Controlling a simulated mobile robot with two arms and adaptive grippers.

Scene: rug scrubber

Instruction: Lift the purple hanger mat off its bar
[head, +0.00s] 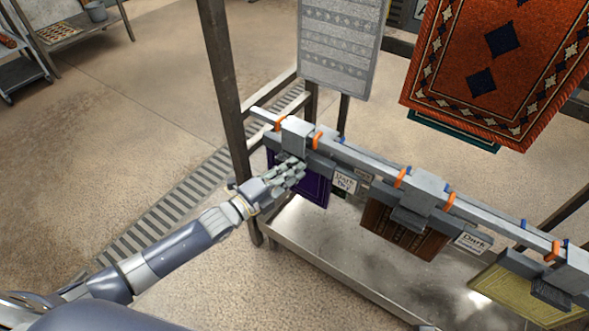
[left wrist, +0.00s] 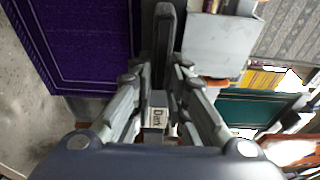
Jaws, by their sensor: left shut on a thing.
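The purple hanger mat (head: 317,192) hangs under a grey hanger at the left end of the long grey bar (head: 355,161). In the left wrist view the mat (left wrist: 82,42) fills the upper left, with a thin lighter border line. My left gripper (head: 297,168) reaches in from the left and is at the hanger, covering part of it and of the mat. In the left wrist view the fingers (left wrist: 160,80) stand on both sides of a dark grey hanger part, shut on it. The hanger's block (head: 296,134) still sits on the bar between orange marks.
A brown patterned mat (head: 402,231) and a yellow mat (head: 520,291) hang farther right on the bar, with small label cards between. A metal tray (head: 330,250) lies below. A grey post (head: 226,90) stands left; grey and red rugs (head: 500,65) hang behind.

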